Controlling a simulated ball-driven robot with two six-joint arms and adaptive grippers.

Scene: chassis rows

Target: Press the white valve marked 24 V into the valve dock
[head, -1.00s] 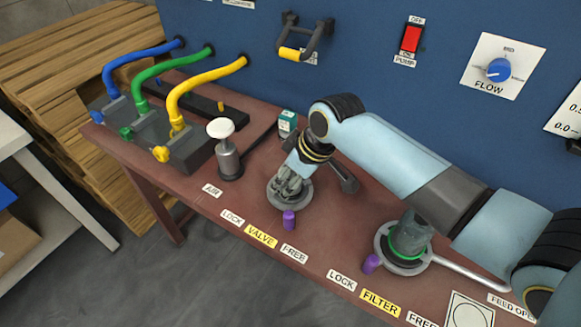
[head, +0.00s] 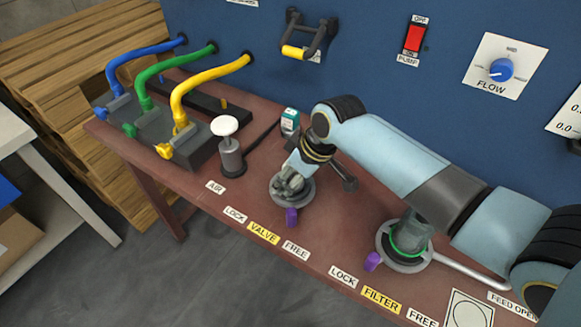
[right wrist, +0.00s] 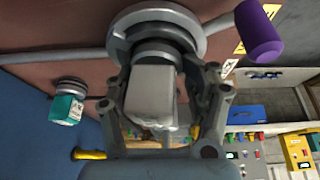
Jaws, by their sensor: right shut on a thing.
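My right gripper (head: 290,182) points down over the grey round valve dock (head: 309,192), beside the yellow VALVE label. In the right wrist view its fingers (right wrist: 165,118) are shut on a pale grey-white block, the white valve (right wrist: 151,92). The valve's dark collared end meets the ringed dock (right wrist: 192,22); I cannot tell how deep it sits. No 24 V mark is readable. A purple lever (head: 291,217) stands at the dock's front edge, and also shows in the right wrist view (right wrist: 259,32). My left gripper is not in view.
A teal-and-white block (head: 289,123) stands behind the dock. A white-topped plunger (head: 231,155) is to its left. The filter dock (head: 403,263) with its purple lever is to the right. Blue, green and yellow hoses lie far left. The blue panel closes the back.

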